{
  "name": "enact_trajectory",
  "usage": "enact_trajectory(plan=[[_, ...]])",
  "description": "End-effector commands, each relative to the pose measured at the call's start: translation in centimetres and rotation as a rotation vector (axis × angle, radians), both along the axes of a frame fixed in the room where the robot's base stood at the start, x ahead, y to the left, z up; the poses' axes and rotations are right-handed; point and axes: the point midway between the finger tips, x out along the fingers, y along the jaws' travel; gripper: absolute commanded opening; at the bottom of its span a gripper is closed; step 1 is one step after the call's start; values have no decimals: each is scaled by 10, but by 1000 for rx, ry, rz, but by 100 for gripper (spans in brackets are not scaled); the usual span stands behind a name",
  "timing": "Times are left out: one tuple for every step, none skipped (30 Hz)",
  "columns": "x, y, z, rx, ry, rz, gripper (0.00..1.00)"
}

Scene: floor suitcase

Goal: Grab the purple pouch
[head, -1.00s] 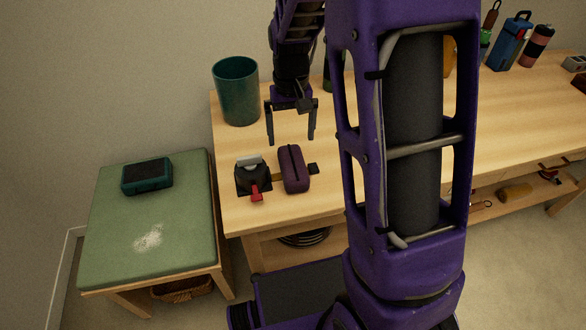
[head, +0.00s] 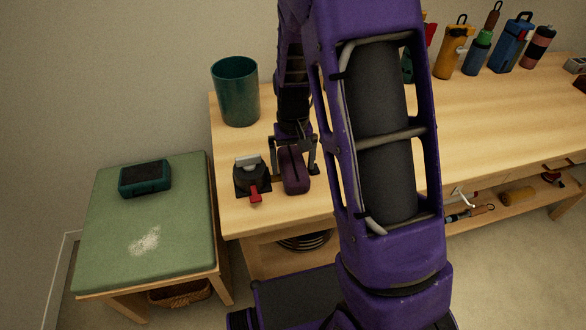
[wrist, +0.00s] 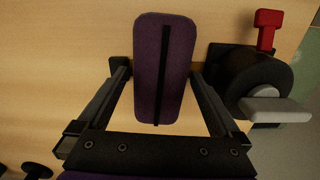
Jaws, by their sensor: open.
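The purple pouch (head: 294,172) lies on the wooden table near its left front part. It is a small dark purple case with a black zip line along its top. In the wrist view the pouch (wrist: 164,68) lies between the two open fingers of my gripper (wrist: 160,78), with a gap on each side. In the head view my gripper (head: 293,158) is down at the pouch, one finger to its left and one to its right. The gripper is open and holds nothing.
A black device with a red lever (head: 252,178) stands close to the left of the pouch; it also shows in the wrist view (wrist: 250,80). A teal bin (head: 236,92) stands behind. Several bottles (head: 480,50) are at the back right. A green-topped stool (head: 140,225) stands left.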

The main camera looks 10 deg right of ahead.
Motion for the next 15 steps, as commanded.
enact_trajectory(plan=[[0,0,0,0,0,0,100],[0,0,0,0,0,0,96],[0,0,0,0,0,0,89],[0,0,0,0,0,0,84],[0,0,0,0,0,0,78],[0,0,0,0,0,0,71],[0,0,0,0,0,0,66],[0,0,0,0,0,0,60],[0,0,0,0,0,0,53],[0,0,0,0,0,0,48],[0,0,0,0,0,0,42],[0,0,0,0,0,0,35],[0,0,0,0,0,0,30],[0,0,0,0,0,0,24],[0,0,0,0,0,0,18]])
